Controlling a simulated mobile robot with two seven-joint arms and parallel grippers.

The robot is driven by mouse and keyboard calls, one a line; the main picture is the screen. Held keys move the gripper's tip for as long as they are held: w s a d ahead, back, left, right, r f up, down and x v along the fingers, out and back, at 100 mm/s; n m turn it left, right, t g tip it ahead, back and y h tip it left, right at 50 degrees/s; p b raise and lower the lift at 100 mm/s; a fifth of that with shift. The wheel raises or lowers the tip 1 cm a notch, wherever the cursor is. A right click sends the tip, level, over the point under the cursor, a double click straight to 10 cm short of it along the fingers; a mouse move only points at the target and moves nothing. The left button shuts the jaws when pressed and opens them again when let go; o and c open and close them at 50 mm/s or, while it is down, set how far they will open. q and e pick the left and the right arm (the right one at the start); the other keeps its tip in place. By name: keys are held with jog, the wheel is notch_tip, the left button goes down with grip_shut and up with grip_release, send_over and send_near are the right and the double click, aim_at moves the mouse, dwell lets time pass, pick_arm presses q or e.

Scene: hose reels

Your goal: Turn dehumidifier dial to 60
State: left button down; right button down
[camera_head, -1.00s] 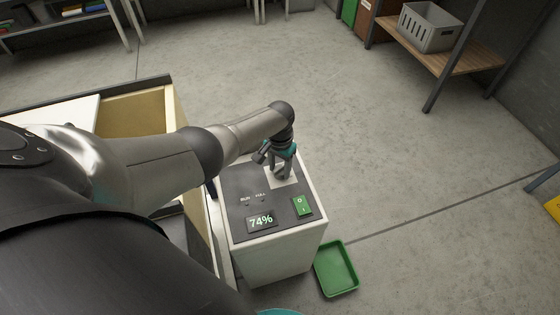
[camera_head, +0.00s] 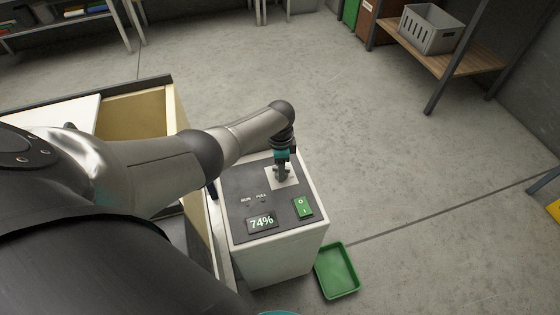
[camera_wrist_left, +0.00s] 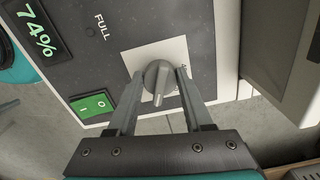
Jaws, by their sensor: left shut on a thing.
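The dehumidifier (camera_head: 275,254) is a white box with a dark top panel. Its display (camera_head: 262,222) reads 74%, and it also shows in the left wrist view (camera_wrist_left: 38,33). A green switch (camera_head: 303,207) sits near the panel's front right corner. The grey dial (camera_wrist_left: 160,80) sits on a pale square plate (camera_wrist_left: 140,55), its pointer toward the gripper's palm side. My left gripper (camera_head: 282,173) is over the dial, and in the left wrist view its fingers (camera_wrist_left: 160,85) are shut on the dial from both sides. The scale marks are mostly hidden. My right gripper is not in view.
A green tray (camera_head: 337,270) lies on the floor right of the dehumidifier. An open wooden-sided box (camera_head: 176,130) stands close on its left. A shelf with a grey crate (camera_head: 428,30) is at the back right. The floor between is clear.

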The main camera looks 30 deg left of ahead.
pick_arm(q)
jog(key=shift+m, duration=0.7)
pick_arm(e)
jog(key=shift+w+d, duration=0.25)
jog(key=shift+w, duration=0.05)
pick_arm(q)
jog(key=shift+c, duration=1.5)
grip_release()
notch_tip(320, 180, up, 4)
jog(key=p, duration=0.2)
jog(key=shift+p, duration=0.35)
notch_tip(320, 180, up, 11)
jog(key=p, duration=0.5)
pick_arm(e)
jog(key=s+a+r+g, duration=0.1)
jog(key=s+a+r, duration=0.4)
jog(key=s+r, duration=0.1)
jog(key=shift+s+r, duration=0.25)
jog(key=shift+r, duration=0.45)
pick_arm(q)
jog(key=shift+r, duration=0.1)
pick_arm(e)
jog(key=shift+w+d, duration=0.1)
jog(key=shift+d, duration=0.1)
